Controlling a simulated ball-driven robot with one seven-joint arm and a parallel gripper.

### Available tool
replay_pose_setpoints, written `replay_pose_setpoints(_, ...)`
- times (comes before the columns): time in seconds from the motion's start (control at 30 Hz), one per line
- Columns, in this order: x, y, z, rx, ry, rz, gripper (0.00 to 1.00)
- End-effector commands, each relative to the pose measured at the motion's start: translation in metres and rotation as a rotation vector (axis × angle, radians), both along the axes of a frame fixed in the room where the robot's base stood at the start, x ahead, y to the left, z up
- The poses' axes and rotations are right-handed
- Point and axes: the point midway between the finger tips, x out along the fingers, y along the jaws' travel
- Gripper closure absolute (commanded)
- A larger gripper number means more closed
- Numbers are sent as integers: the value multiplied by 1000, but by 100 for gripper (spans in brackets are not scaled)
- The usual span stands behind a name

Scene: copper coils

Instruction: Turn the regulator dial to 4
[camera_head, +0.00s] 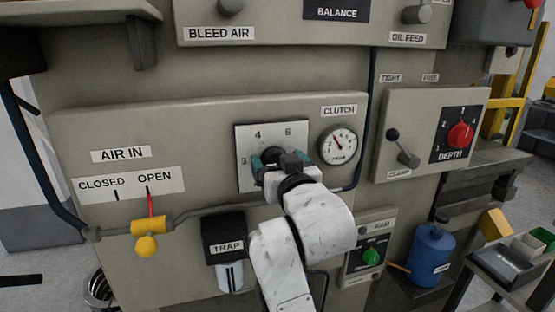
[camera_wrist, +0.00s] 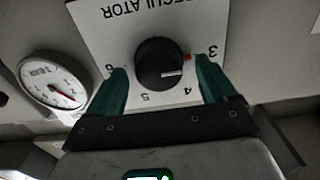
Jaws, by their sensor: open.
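The regulator dial is a round black knob (camera_wrist: 160,60) on a white plate (camera_wrist: 95,30), which appears upside down in the wrist view. Its red mark points towards the 3, on the side away from the 5. The 4 is printed beside the 3. My gripper (camera_wrist: 162,68) is open, with one green finger on each side of the knob; I cannot tell if they touch it.
A pressure gauge (camera_head: 338,145) is just right of the plate. A yellow air valve (camera_head: 148,226) with a red lever is at the left. A black trap (camera_head: 223,238) hangs below. A clamp lever (camera_head: 404,150) and red depth knob (camera_head: 460,135) are on the right panel.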

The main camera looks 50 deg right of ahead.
Motion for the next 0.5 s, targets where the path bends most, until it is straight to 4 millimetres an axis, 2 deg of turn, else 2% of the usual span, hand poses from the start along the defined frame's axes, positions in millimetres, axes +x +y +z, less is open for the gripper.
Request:
replay_pose_setpoints(0.37,5,-3,-1,1,1,0,15)
replay_pose_setpoints(0.5,5,-3,-1,1,1,0,29)
